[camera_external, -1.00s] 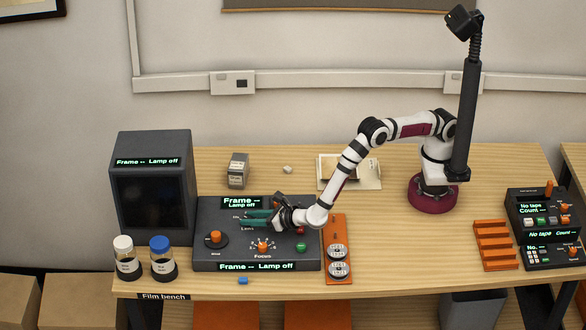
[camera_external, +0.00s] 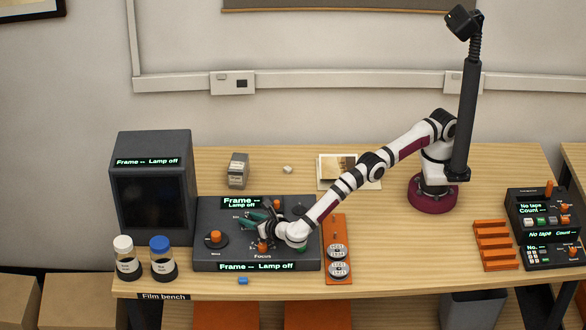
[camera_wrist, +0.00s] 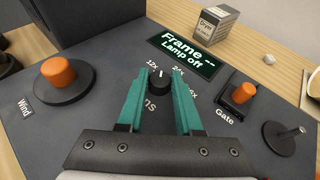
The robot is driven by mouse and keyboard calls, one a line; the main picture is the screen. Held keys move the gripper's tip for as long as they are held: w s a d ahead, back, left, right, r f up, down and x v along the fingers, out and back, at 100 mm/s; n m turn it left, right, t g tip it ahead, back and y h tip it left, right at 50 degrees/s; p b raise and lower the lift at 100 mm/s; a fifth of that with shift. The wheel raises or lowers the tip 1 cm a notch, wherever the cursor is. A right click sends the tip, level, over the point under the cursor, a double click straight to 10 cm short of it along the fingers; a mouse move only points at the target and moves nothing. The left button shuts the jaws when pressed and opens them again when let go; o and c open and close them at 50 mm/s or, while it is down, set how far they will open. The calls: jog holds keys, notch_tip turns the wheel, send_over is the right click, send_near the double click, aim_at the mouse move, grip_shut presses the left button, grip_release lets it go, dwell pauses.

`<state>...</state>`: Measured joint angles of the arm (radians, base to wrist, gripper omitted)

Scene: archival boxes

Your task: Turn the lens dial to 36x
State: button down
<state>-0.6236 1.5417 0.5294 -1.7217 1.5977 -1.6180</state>
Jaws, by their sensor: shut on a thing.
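The lens dial (camera_wrist: 159,84) is a small black knob with a white mark on the dark panel (camera_wrist: 60,140). My gripper (camera_wrist: 160,74) has green fingers, one on each side of the dial, and is shut on it. The dial's white mark points away from the gripper, roughly between the 12x (camera_wrist: 152,65) and 24x (camera_wrist: 178,71) labels. The 36x label (camera_wrist: 193,97) is partly hidden by the right finger, as is the lens lettering. In the external view my gripper (camera_external: 254,216) is low over the panel (camera_external: 203,262), and the dial is hidden.
The orange wind knob (camera_wrist: 58,73) stands left of the dial, the orange gate knob (camera_wrist: 243,93) right. A display (camera_wrist: 187,55) reading "Frame --, Lamp off" lies behind. An orange focus knob (camera_external: 262,246) is close in front of my gripper. Two jars (camera_external: 163,262) stand at the front left.

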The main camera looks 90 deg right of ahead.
jog(key=c, duration=0.6)
grip_release()
jog(key=v, duration=1.6)
jog(key=shift+w+r, duration=0.1)
